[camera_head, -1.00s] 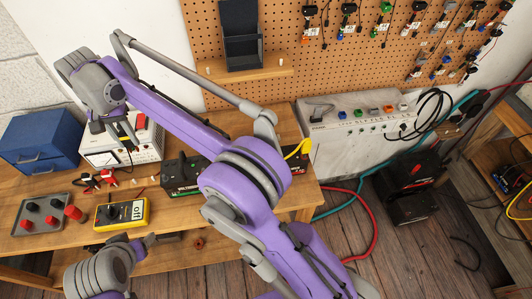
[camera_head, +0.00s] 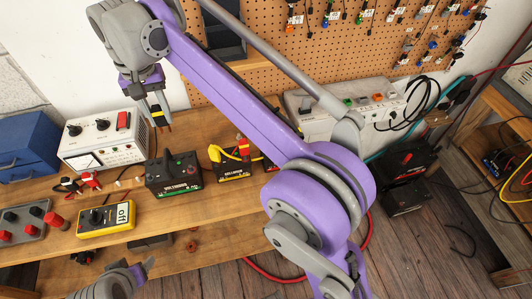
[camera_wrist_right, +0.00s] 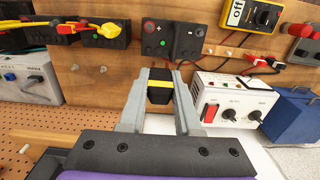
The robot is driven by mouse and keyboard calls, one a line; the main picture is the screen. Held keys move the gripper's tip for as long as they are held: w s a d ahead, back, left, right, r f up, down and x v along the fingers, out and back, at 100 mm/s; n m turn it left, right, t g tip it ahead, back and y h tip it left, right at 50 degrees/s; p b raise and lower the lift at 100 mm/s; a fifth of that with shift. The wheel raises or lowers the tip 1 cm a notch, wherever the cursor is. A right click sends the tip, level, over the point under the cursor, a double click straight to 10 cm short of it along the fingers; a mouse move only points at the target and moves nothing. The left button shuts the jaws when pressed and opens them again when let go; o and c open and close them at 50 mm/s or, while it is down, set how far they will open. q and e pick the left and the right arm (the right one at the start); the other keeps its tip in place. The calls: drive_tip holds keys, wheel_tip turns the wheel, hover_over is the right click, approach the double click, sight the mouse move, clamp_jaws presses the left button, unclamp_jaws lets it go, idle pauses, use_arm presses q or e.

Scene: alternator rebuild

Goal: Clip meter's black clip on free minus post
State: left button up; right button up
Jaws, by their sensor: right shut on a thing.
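The yellow meter (camera_head: 107,217), dial reading off, lies on the bench, and it also shows in the wrist view (camera_wrist_right: 253,15). Small black and red clips (camera_head: 80,183) lie behind it. A grey box with red and black posts (camera_head: 25,220) stands left of the meter; which post is minus is too small to read. My right gripper (camera_head: 159,120) is shut on a black piece with a yellow band (camera_wrist_right: 160,86), held in the air above the bench; I cannot tell whether it is the meter's clip. My left gripper (camera_head: 146,268) is low at the front, its jaw opening unclear.
A white power unit (camera_head: 103,145) and a blue cabinet (camera_head: 28,145) stand at the back left. Short pale pegs (camera_head: 118,185) stick up behind the meter. My right arm crosses the bench's right side.

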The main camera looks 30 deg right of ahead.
drive_tip(key=s+d, duration=0.4)
drive_tip(key=d, duration=0.8)
drive_tip(key=s+d, duration=0.5)
drive_tip(key=d, duration=0.6)
drive_tip(key=f+b, duration=0.2)
drive_tip(key=f, duration=0.1)
drive_tip(key=f+b, duration=0.1)
drive_tip(key=f, duration=0.3)
drive_tip(key=f+b, duration=0.2)
drive_tip(key=f, duration=0.1)
drive_tip(key=shift+d+f+b, duration=0.25)
drive_tip(key=shift+d+b, duration=0.05)
drive_tip(key=shift+b, duration=0.05)
use_arm(q)
wheel_tip(320, 180, down, 8)
drive_tip(key=s, duration=0.2)
drive_tip(key=shift+s, duration=0.25)
use_arm(e)
drive_tip(key=shift+w+f, duration=0.1)
drive_tip(key=shift+f, duration=0.25)
use_arm(q)
drive_tip(key=shift+s+f+g+b, duration=0.15)
drive_tip(key=shift+f+g+b, duration=0.15)
drive_tip(key=shift+f+b, duration=0.45)
use_arm(e)
drive_tip(key=shift+f, duration=1.2)
use_arm(q)
drive_tip(key=shift+r, duration=0.1)
use_arm(e)
drive_tip(key=o, duration=1)
